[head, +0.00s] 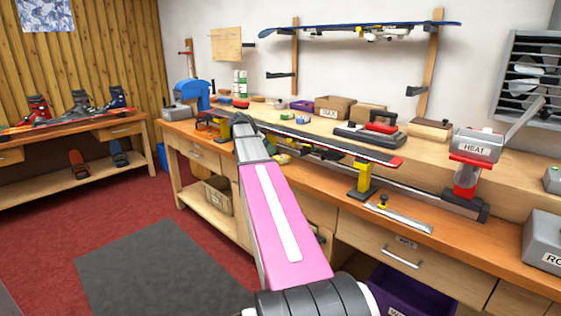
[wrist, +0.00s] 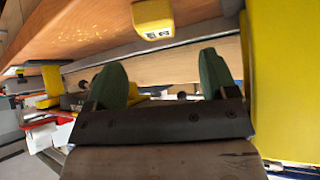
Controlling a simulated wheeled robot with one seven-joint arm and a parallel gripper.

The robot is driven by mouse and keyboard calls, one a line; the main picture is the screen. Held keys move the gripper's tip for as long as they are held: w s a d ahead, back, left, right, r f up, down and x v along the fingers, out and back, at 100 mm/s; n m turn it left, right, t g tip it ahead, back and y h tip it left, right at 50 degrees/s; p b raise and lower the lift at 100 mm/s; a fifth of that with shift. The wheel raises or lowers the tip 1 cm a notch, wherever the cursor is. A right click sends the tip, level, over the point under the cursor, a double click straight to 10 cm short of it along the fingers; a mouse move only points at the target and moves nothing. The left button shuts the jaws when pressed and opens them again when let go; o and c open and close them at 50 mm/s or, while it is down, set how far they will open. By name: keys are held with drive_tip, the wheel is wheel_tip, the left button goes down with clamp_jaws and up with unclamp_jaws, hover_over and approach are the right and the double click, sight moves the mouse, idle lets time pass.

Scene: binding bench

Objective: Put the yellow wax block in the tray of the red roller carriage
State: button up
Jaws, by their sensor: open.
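My gripper (wrist: 161,78) shows in the wrist view with its two green fingers apart and nothing between them. In the head view my arm reaches over the bench and hides most of the gripper. A yellow block (wrist: 152,18) with a small pale marking lies on the wood beyond the fingertips in the wrist view, apart from them; it looks like the wax block. A small yellow piece (head: 281,159) beside my arm in the head view may be the same block. A red body (head: 465,187) under the grey HEAT box (head: 476,147) may be the roller carriage; its tray cannot be made out.
A long dark ski (head: 330,144) lies over the bench on yellow supports (head: 362,182). A yellow support (wrist: 275,80) stands close at the right in the wrist view. A metal rail (head: 420,184) runs along the bench. A red-handled tool (head: 380,126) and boxes stand behind.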

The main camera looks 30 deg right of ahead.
sight(280, 156)
drive_tip(key=x, duration=0.8)
drive_tip(key=shift+s, duration=0.25)
drive_tip(key=c, duration=1.1)
drive_tip(key=shift+r, duration=0.15)
